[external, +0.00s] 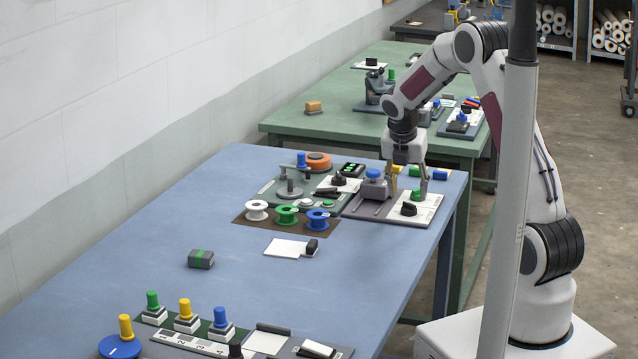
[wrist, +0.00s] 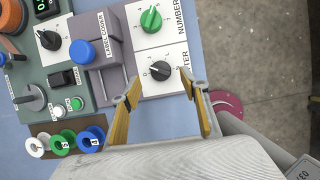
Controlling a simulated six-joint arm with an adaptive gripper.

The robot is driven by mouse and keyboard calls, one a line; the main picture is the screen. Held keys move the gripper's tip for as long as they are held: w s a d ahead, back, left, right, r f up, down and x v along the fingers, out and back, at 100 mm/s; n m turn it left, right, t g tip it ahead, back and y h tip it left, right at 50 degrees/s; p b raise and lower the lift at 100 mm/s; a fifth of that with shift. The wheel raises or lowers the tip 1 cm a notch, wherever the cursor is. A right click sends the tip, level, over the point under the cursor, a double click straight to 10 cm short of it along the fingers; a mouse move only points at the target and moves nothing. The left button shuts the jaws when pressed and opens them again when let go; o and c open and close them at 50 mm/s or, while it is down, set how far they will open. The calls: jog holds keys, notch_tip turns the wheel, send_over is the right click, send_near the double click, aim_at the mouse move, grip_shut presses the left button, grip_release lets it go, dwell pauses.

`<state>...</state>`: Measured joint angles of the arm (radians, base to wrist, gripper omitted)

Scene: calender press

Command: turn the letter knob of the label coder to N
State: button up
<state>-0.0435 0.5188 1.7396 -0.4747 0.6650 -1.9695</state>
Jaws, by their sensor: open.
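The letter knob (wrist: 160,70) is a black round knob with a grip bar on a white dial plate of the label coder, whose printed label is partly hidden. It also shows in the external view (external: 408,209), at the front of the coder. The letters round it are too small to read surely, so its setting cannot be told. My gripper (wrist: 159,79) is open and empty. In the wrist view its fingertips appear on either side of the knob. In the external view my gripper (external: 407,190) points down, above and just behind the knob, apart from it.
A green number knob (wrist: 151,18) sits beyond the letter knob. The label cover with its blue knob (wrist: 83,52) stands left, close to my left finger. White, green and blue spools (external: 287,214) lie further left. The table's right edge (external: 452,215) is close.

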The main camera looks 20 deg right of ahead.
jog(key=s+a+r+m, duration=0.1)
jog(key=s+r+m, duration=0.2)
jog(key=s+m, duration=0.5)
jog(key=s+a+r+m+y, duration=0.1)
jog(key=s+r+m, duration=0.3)
jog(key=s+m, duration=0.4)
jog(key=s+a+r+m+g+y, duration=0.1)
jog(key=s+a+r+m, duration=0.1)
jog(key=s+m, duration=0.5)
jog(key=shift+s+r+m, duration=0.4)
jog(key=shift+s+r, duration=0.45)
jog(key=shift+s, duration=0.65)
dwell(0.6)
